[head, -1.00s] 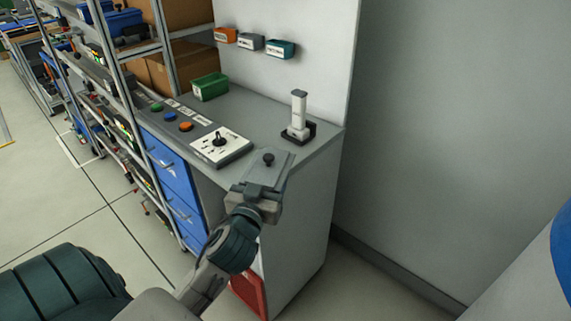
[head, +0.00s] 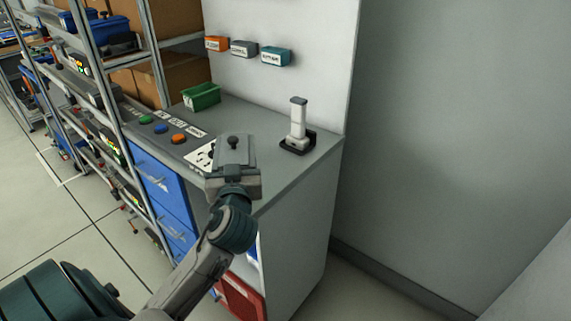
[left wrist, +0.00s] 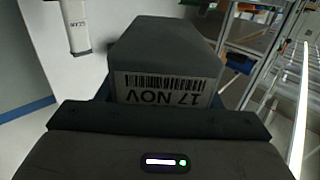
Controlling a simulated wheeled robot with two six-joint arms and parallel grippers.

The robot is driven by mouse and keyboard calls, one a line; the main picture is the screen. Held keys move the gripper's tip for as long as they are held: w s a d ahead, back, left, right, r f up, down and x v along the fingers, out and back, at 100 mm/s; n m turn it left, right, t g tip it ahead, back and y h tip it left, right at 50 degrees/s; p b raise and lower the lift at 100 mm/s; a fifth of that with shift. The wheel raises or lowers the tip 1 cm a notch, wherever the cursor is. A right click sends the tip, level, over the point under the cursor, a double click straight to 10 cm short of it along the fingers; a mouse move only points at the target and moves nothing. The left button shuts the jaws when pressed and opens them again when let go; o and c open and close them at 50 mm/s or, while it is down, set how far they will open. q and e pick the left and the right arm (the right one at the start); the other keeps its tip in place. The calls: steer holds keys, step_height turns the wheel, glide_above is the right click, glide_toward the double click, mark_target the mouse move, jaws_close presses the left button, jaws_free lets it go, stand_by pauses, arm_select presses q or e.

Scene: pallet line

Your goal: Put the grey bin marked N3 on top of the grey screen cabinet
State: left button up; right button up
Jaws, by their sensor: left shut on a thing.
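My left gripper (head: 232,182) is over the near edge of the grey bench. It is shut on a grey block-like thing, seen in the left wrist view (left wrist: 165,45) with a barcode label that reads "17 NOV" upside down. The jaw (left wrist: 160,118) spans the lower part of that view. No N3 mark can be read on the held thing. A small grey bin (head: 243,48) hangs on the white wall panel between an orange and a teal one; its label is too small to read. I cannot make out a grey screen cabinet. My right gripper is not in view.
The bench (head: 262,135) has blue drawers (head: 163,190). On it are a green bin (head: 201,97), coloured buttons (head: 162,129), a partly hidden white panel (head: 200,157) and a white upright device (head: 298,120). Shelving (head: 80,60) stands left. The bench's right side is bare.

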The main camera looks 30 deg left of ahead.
arm_select(q)
steer(key=p, duration=0.2)
glide_above(285, 178)
steer(key=shift+f, duration=0.65)
step_height(285, 178, down, 3)
steer(key=shift+r+p, duration=0.1)
steer(key=shift+p, duration=0.2)
steer(key=shift+f, duration=0.25)
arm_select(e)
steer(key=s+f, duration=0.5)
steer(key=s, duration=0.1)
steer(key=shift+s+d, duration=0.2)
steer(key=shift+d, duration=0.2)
arm_select(q)
steer(key=o, duration=1.2)
steer(key=shift+f, duration=0.15)
steer(key=shift+c, duration=0.2)
steer(key=shift+o, duration=1.3)
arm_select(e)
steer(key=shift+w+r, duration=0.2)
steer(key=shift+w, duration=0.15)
